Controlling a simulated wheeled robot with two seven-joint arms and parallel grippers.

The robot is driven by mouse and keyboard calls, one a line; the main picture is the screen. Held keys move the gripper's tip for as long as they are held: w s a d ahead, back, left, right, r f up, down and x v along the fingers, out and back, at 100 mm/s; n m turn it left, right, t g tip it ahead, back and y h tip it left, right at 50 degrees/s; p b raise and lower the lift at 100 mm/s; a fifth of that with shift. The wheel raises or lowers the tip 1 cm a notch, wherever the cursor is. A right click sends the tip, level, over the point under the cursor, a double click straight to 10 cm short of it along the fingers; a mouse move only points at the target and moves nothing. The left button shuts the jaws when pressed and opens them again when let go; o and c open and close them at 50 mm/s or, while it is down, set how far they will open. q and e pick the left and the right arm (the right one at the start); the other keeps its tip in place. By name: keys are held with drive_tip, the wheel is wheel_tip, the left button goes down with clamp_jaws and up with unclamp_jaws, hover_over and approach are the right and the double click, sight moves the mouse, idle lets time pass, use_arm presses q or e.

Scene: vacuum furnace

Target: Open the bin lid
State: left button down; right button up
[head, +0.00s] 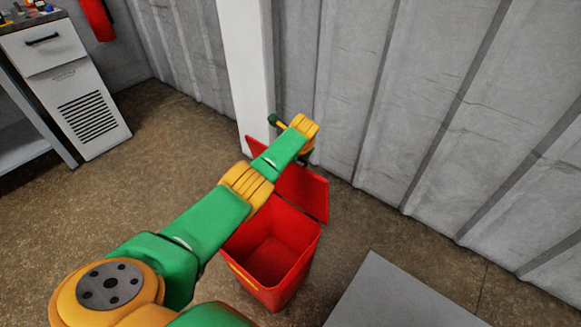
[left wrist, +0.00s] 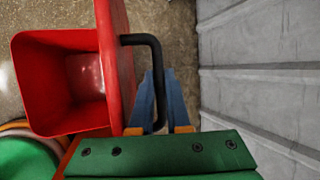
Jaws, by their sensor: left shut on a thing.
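The red bin (head: 272,262) stands on the floor near the wall, open at the top and empty inside. Its red lid (head: 312,192) is raised and stands up at the bin's far side, partly hidden by my left arm. In the left wrist view, the open bin (left wrist: 38,85) is at the left and the lid (left wrist: 118,65) shows nearly edge-on. A black bar handle (left wrist: 139,39) sticks out from the lid. My left gripper (left wrist: 160,98) is shut on this handle, with its blue fingers at the bar. My right gripper is not in view.
A ribbed grey wall (head: 430,110) and a white post (head: 247,75) stand close behind the bin. A grey flat surface (head: 400,295) is at the lower right. A white cabinet (head: 75,85) stands at the upper left. The floor between cabinet and bin is clear.

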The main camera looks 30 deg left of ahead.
use_arm(q)
drive_tip(key=shift+w, duration=0.4)
drive_tip(key=c, duration=1.2)
unclamp_jaws()
drive_tip(key=shift+o, duration=0.2)
drive_tip(key=p+v, duration=0.7)
